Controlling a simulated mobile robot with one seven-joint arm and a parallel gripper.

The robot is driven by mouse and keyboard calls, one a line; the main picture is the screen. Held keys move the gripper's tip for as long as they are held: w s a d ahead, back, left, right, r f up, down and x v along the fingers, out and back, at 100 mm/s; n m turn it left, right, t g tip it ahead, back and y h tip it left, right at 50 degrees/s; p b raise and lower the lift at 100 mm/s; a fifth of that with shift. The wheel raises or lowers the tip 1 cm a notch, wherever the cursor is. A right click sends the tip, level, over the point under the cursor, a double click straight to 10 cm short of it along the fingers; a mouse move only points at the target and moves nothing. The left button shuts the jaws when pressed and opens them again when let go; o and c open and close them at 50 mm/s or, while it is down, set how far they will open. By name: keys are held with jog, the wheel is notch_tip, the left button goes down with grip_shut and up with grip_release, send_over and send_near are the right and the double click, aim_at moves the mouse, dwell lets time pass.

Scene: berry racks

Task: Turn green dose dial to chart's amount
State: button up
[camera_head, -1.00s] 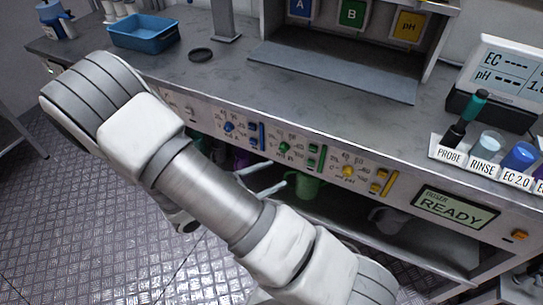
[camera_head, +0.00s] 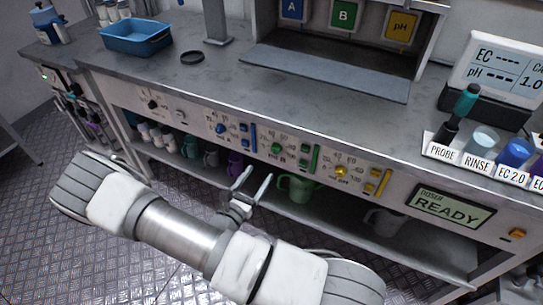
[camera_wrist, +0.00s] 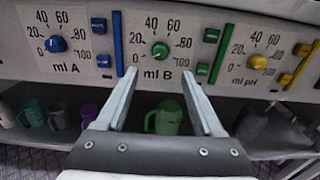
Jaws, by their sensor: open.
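The green dose dial (camera_wrist: 160,51) sits on the panel's ml B scale in the wrist view, with marks from 0 to 100 around it. It also shows in the head view (camera_head: 277,149). Its pointer setting is too small to read surely. My gripper (camera_wrist: 165,88) is open and empty; its two fingers straddle the dial's column in the wrist view, tips below the dial. In the head view my gripper (camera_head: 254,180) is in front of the panel, below and left of the green dial, apart from it. No dose chart is readable in these frames.
A blue dial (camera_wrist: 55,44) and a yellow dial (camera_wrist: 257,62) flank the green one. A green bar (camera_wrist: 219,54) stands to its right. A green jug (camera_head: 297,188) is on the shelf below. The dosing display (camera_head: 449,207) reads READY.

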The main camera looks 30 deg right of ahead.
aim_at(274, 152)
jog(key=b+x, duration=0.1)
jog(key=x, duration=0.8)
jog(key=shift+w+d, duration=0.25)
jog(key=shift+d, duration=0.05)
jog(key=shift+c, duration=0.2)
grip_shut()
